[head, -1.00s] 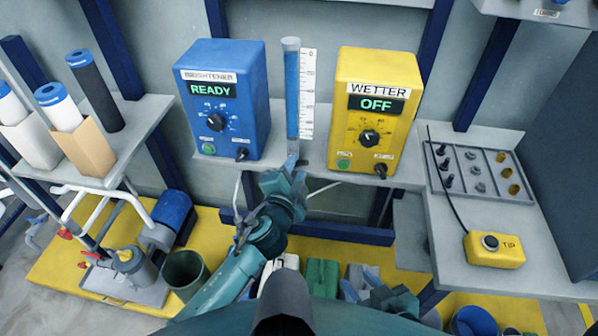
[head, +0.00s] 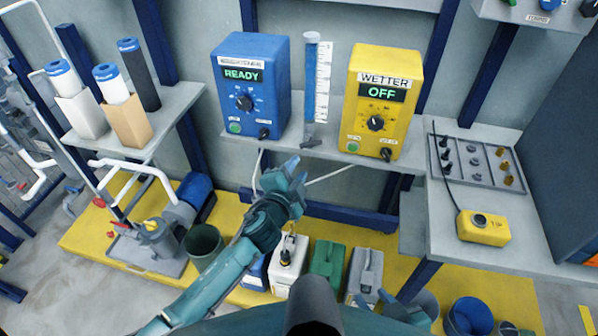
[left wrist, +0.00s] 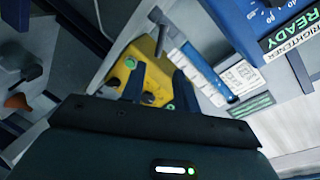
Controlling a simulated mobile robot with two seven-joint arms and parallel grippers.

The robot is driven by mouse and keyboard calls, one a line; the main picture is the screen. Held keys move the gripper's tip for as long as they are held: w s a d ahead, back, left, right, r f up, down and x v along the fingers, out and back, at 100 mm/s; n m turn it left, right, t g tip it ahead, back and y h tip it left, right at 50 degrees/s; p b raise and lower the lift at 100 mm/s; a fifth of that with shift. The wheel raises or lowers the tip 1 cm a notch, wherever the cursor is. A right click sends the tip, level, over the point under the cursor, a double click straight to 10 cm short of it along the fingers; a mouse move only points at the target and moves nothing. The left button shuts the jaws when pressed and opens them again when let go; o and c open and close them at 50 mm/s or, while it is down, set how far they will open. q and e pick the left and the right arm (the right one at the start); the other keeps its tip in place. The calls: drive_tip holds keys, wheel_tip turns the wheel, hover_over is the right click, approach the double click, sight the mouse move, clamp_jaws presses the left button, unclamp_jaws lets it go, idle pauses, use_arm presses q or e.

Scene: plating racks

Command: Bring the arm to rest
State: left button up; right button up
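My left arm comes in from the lower left in the head view. Its teal gripper (head: 297,172) is in front of and below the shelf edge, under the blue READY box (head: 250,85) and the clear blue-filled tube (head: 311,80). In the left wrist view the two fingers (left wrist: 156,88) stand apart with nothing between them, and the yellow box (left wrist: 152,75) shows behind them. My right gripper (head: 400,306) shows only partly at the bottom edge of the head view.
The yellow WETTER box (head: 379,102) reads OFF. A grey rack (head: 465,182) and a yellow TIP box (head: 483,228) are on the right bench. Filter cartridges stand on the left shelf (head: 175,105). Jugs, including a green one (head: 326,262), and a dark bucket (head: 203,243) are below.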

idle(0.5)
use_arm(q)
drive_tip(key=s+a+f+n+g, duration=0.1)
drive_tip(key=s+a+f+n, duration=0.2)
drive_tip(key=s, duration=0.5)
drive_tip(key=s+a+f+n+g, duration=0.2)
drive_tip(key=s+a+n, duration=0.3)
drive_tip(key=s, duration=0.4)
drive_tip(key=s+a+f+n+g+y+p, duration=0.1)
drive_tip(key=s+a+f+n, duration=0.2)
drive_tip(key=s, duration=0.5)
drive_tip(key=shift+s+a+f+n+g, duration=0.4)
drive_tip(key=shift+n, duration=0.4)
